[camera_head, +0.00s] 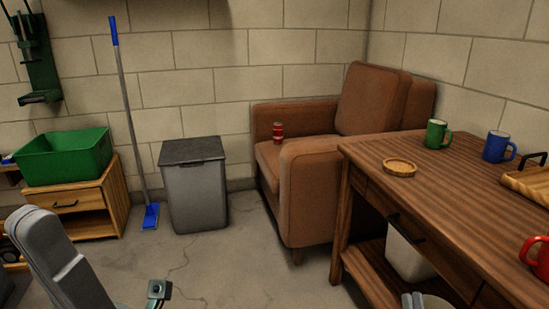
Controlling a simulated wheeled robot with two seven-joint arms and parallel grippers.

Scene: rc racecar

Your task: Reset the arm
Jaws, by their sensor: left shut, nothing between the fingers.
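My left arm is a grey link at the lower left. A small dark part of my left gripper (158,291) shows at the bottom edge, over the bare floor. It is shut and empty, with its fingertips mostly cut off by the frame. Part of my right arm or gripper (425,301) shows at the bottom edge in front of the wooden table (460,215). Only grey pieces of it are visible, so its jaws cannot be read. No object shows in either gripper.
The table holds green (437,134), blue (496,147) and red (540,257) mugs, a round coaster (399,167) and a tray (530,182). A brown armchair (315,185), red can (278,132), grey bin (195,195), blue broom (150,215) and green crate (65,160) stand behind. The middle floor is clear.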

